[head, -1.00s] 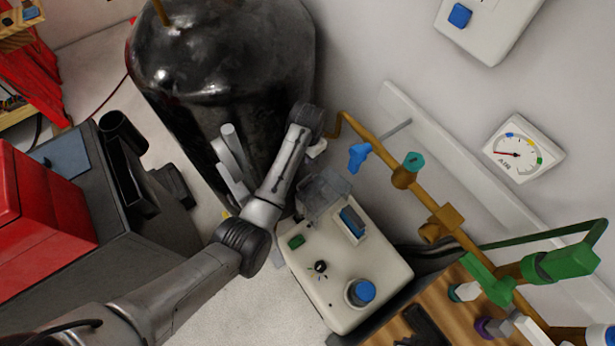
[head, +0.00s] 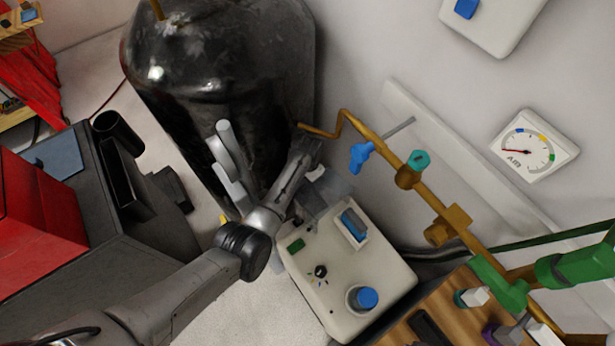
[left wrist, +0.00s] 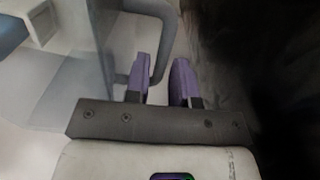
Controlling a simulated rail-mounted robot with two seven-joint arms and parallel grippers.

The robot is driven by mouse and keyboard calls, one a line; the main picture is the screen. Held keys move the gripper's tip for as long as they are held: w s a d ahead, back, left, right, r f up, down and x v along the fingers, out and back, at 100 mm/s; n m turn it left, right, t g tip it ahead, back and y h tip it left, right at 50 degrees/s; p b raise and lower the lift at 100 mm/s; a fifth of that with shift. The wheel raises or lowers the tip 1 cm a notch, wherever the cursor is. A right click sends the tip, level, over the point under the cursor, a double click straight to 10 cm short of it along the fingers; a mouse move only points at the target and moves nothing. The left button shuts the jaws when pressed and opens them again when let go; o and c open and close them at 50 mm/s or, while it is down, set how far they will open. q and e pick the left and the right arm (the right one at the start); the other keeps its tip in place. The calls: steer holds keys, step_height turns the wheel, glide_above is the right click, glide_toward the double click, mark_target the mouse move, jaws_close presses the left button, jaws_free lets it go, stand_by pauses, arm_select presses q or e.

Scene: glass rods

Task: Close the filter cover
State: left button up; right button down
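The filter cover (head: 322,194) is a see-through grey lid, standing raised at the back of the white box (head: 377,268). Beside it, the blue filter (head: 353,224) sits exposed in its slot. My left gripper (left wrist: 162,82) has two purple fingertips with a gap between them and nothing visibly held. In the head view its wrist is just behind the cover, and the fingers are hidden. In the left wrist view the see-through panel (left wrist: 75,85) is left of the fingers. A grey curved bar (left wrist: 168,30) lies close to the fingertips; I cannot tell whether they touch.
A large dark tank (head: 215,75) stands behind my left arm. A brown pipe with a blue valve handle (head: 361,156) runs right of the cover. The box top has a black knob (head: 320,271) and a blue cap (head: 364,298). A dark cart (head: 150,255) stands left.

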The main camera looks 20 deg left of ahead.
arm_select(q)
jaws_close()
arm_select(e)
steer(key=shift+d, duration=0.1)
stand_by(0.3)
